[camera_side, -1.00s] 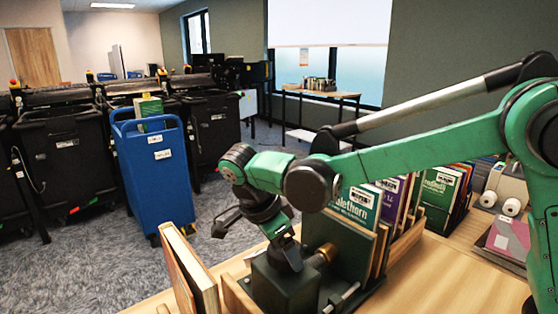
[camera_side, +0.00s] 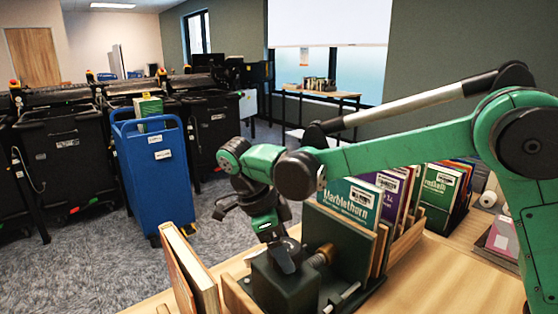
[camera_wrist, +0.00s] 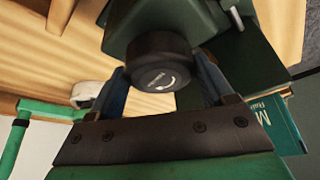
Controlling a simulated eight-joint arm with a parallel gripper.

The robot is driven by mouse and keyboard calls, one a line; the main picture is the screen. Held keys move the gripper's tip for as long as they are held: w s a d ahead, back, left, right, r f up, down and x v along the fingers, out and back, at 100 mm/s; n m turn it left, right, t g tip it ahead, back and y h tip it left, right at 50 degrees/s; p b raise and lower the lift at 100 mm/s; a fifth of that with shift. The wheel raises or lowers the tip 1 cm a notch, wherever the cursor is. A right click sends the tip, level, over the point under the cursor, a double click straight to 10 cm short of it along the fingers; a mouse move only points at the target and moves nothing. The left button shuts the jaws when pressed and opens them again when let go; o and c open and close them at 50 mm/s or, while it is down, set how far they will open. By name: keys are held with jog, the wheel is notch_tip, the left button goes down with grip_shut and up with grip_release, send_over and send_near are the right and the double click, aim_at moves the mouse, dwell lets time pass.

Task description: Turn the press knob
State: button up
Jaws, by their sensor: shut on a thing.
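The press knob (camera_wrist: 158,62) is a round black cap with a white curved arrow on its face, in the middle of the wrist view. My gripper (camera_wrist: 163,84) has one blue finger on each side of it and is shut on it. The press (camera_side: 284,287) is a dark green block on the table in the side view, with a brass screw (camera_side: 321,255) and an upright green plate beside it. There, my gripper (camera_side: 284,258) reaches down to the block's top, and the knob is hidden behind the fingers.
Books, including a green one (camera_side: 352,199), stand behind the plate, with more in a rack to the right. A blue bin (camera_side: 158,180) stands on the floor. Bare table (camera_side: 440,285) shows at front right.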

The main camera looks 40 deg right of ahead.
jog(key=o, duration=1.2)
jog(key=shift+v, duration=2.85)
jog(key=shift+s+d+r+n+t+y, duration=0.1)
jog(key=shift+s+d+n+t+y, duration=0.25)
jog(key=shift+n, duration=0.45)
jog(key=s+d+f+n+t+y, duration=0.1)
jog(key=s+d+n+t, duration=0.1)
jog(key=n, duration=0.5)
jog(key=s+d+f+n+t+y, duration=0.1)
jog(key=s+d+n+t, duration=0.2)
jog(key=n, duration=0.5)
jog(key=s+d+f+n+t+y, duration=0.1)
jog(key=n+t, duration=0.3)
jog(key=n, duration=0.4)
jog(key=shift+s+d+f, duration=0.25)
jog(key=shift+s+d, duration=0.45)
jog(key=shift+s, duration=0.1)
